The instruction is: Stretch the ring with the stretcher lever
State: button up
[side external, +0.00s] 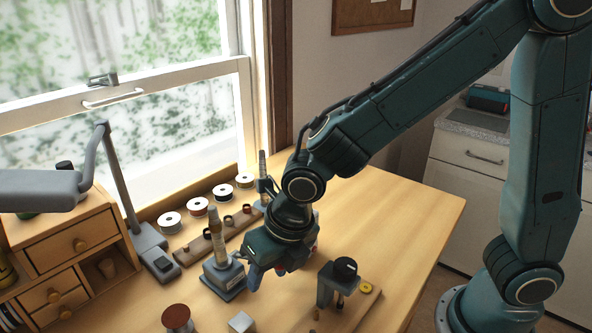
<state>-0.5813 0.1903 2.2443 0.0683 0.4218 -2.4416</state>
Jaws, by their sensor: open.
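A grey-based device with an upright tapered post (217,245) stands on the workbench, left of my gripper; it looks like the ring stretcher. The post has a brownish upper section, and I cannot make out a separate ring on it. My gripper (256,278) is open, low over the bench, close to the right side of the device's base (225,279). One blue-green finger shows at its front; the other is largely hidden behind the wrist. I cannot tell whether it touches the device or a lever. Something red shows just right of the gripper, mostly hidden.
A black-topped press (346,267) stands on a wooden board at right, beside a yellow roll (366,287). Several spools (198,206) and a wooden strip (210,237) lie behind. A lamp (150,240) and drawer cabinet (75,247) stand left. The right of the bench is clear.

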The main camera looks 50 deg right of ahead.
jog(key=shift+r, duration=0.1)
jog(key=v, duration=1.3)
jog(key=shift+r, duration=0.3)
grip_shut()
notch_tip(320, 180, up, 8)
jog(key=w+m, duration=0.1)
jog(key=m, duration=3.3)
jog(key=shift+w+m+h, duration=0.3)
jog(key=shift+w+m, duration=0.05)
jog(key=shift+m, duration=0.05)
